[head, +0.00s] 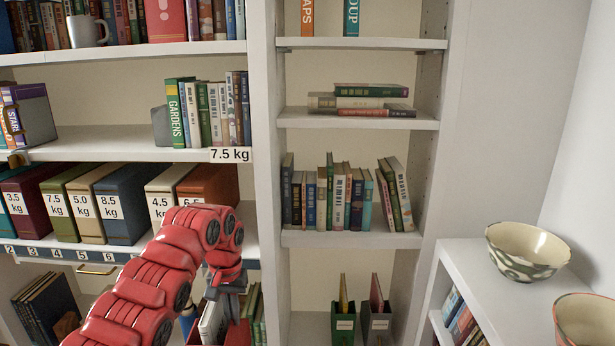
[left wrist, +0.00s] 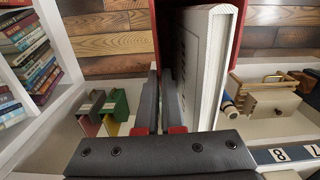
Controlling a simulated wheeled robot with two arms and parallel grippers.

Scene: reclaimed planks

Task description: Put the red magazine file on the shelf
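The red magazine file (head: 238,334) is at the bottom of the head view, in front of the left bookcase, with a white book (head: 213,322) in it. In the left wrist view the file (left wrist: 240,28) stands large around the white book (left wrist: 215,75). My left gripper (head: 226,288) reaches down to it from above. In the left wrist view its fingers (left wrist: 160,75) are close together at the file's side wall, one on each side, and appear shut on it. The file's lower part is hidden. My right gripper is not in view.
The middle bookcase has shelves with upright books (head: 340,198) and a flat stack (head: 365,103). A green file (head: 343,327) and a black file (head: 377,326) stand on its low shelf. Weight-labelled binders (head: 122,203) fill the left shelf. A patterned bowl (head: 527,250) sits at right.

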